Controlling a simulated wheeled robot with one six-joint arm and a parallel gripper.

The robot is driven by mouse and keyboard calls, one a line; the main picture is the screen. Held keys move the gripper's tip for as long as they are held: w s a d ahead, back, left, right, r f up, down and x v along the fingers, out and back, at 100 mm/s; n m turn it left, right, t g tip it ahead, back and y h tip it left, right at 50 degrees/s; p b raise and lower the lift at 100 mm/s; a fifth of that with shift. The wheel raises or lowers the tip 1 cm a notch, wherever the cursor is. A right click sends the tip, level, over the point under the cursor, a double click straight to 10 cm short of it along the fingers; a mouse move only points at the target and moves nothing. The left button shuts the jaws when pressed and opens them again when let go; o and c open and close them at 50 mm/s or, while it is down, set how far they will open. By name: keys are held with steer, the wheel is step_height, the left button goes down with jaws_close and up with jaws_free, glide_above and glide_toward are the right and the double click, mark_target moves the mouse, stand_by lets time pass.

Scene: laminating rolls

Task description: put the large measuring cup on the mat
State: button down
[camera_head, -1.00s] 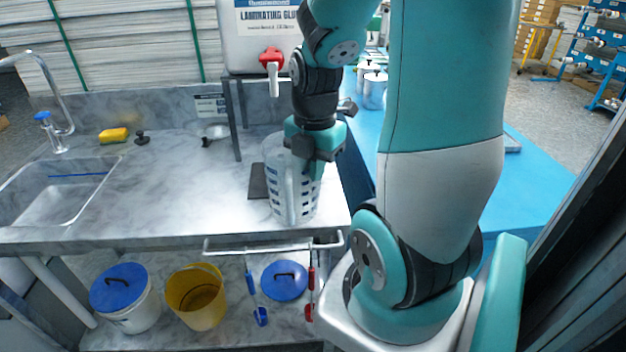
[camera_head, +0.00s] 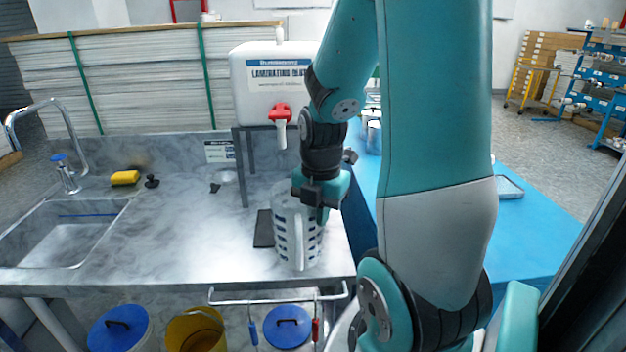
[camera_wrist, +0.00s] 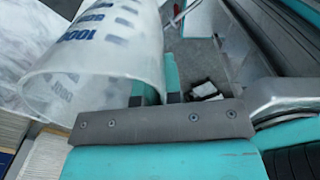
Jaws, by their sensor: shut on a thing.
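The large measuring cup (camera_head: 284,228) is clear, with dark blue markings and a handle towards the camera. It is upright or nearly so at the right front of the marble bench. My gripper (camera_head: 322,207) is shut on its rim at the right side. In the wrist view the cup's wide mouth (camera_wrist: 95,50) fills the upper left, with the teal fingers (camera_wrist: 159,90) at its wall. The dark grey mat (camera_head: 263,229) lies flat just left of the cup, which hides its right part. I cannot tell whether the cup's base touches the bench.
A white glue tank (camera_head: 262,95) with a red tap (camera_head: 280,114) stands on a frame behind the cup. A sink (camera_head: 65,235), yellow sponge (camera_head: 125,178) and black stopper (camera_head: 152,181) are left. A rail (camera_head: 275,298) runs along the bench front. The bench middle is clear.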

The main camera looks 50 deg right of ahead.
steer(key=w+d+f+p, duration=0.3)
steer(key=w+d, duration=0.5)
steer(key=d, duration=0.1)
steer(key=shift+d+f, duration=0.25)
steer(key=shift+f, duration=0.15)
steer(key=shift+f, duration=0.25)
steer(key=c, duration=1.3)
jaws_free()
steer(key=shift+r, duration=0.1)
step_height(320, 180, up, 8)
steer(key=b, duration=0.1)
